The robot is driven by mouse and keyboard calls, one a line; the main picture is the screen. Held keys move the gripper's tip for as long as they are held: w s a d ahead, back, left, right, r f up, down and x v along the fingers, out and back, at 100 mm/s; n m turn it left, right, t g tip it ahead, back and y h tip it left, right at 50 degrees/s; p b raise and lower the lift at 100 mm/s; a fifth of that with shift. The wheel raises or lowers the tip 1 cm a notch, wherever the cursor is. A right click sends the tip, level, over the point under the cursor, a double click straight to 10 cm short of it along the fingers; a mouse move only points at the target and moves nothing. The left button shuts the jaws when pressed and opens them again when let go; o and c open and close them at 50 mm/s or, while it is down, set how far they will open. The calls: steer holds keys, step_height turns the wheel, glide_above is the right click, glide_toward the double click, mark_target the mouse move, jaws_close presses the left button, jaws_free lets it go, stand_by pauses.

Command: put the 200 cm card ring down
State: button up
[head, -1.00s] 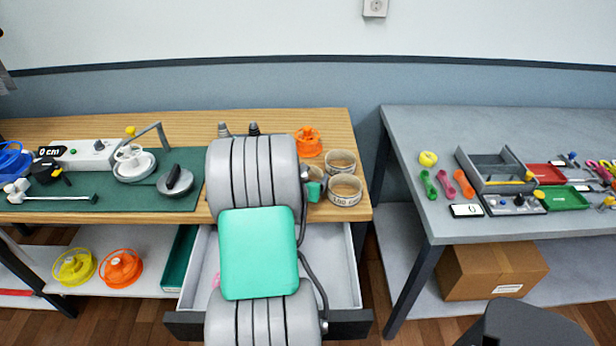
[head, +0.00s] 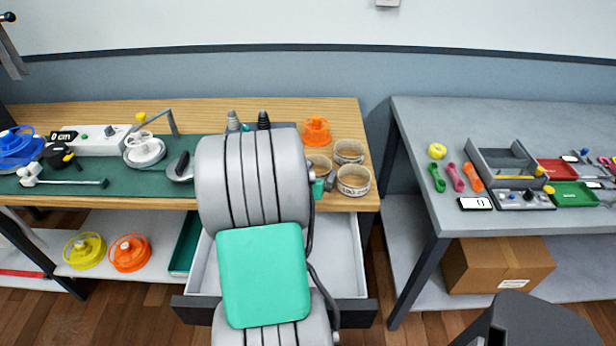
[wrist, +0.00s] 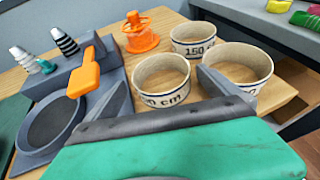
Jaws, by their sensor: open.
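Three pale card rings with blue-edged bands stand on the wooden bench. In the wrist view, one ring (wrist: 163,76), its label partly hidden and ending in "0 cm", stands between the spread fingers of my gripper (wrist: 162,88). A ring marked 150 (wrist: 193,40) is behind it, and another ring (wrist: 238,64) stands just beyond the right finger. My gripper is open. In the head view the left ring (head: 318,162) is partly hidden by my arm; the back ring (head: 349,151) and front ring (head: 353,181) are clear. No readable 200 label shows.
An orange spool (head: 316,130) stands behind the rings. A grey holder with an orange-handled tool (wrist: 84,76) is left of my gripper. An open drawer (head: 338,250) juts out below the bench. A grey table (head: 430,110) stands across a gap to the right.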

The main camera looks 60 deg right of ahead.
steer(key=v, duration=0.6)
steer(key=shift+a+r, duration=0.1)
steer(key=shift+a, duration=0.05)
steer(key=w+a+m+t+y, duration=0.1)
steer(key=w+a+m+y, duration=0.2)
steer(key=w+a+m, duration=0.35)
steer(key=w+a+m+t+y, duration=0.2)
steer(key=w+a+m+y, duration=0.2)
steer(key=w+a, duration=0.5)
steer(key=s+a+r+m+g+y, duration=0.1)
steer(key=s+a+m+y, duration=0.1)
steer(key=a, duration=0.7)
steer(key=s+a+r+m+y, duration=0.2)
steer(key=a+m, duration=0.2)
steer(key=a, duration=0.5)
steer(key=s+a+r+m+g+y, duration=0.1)
steer(key=s+a+m+y, duration=0.1)
steer(key=a, duration=0.7)
steer(key=shift+a+r+m+g, duration=0.3)
steer(key=shift+a+r+m, duration=0.1)
steer(key=shift+m, duration=0.45)
